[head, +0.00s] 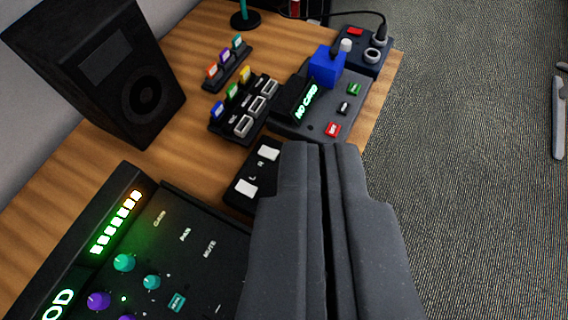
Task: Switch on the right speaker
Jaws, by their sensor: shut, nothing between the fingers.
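A small black box marked L and R (252,171) lies on the wooden desk, left of my gripper's fingertips. It carries two white switches, one beside the R (268,153) and one beside the L (245,188). I cannot tell whether either is on or off. My gripper (320,146) is shut and empty, its fingers pointing up the picture. It covers the right part of the L/R box, and I cannot tell whether it touches it. One black speaker (98,70) stands at the upper left; no other speaker is in view.
A mixer (190,245) with lit green bars and knobs is at the lower left. Beyond the box are a port block (243,112), a coloured-tab rack (228,64) and a "NO CARD" device (320,122) with a blue block (327,66). The desk ends at right above grey carpet (460,150).

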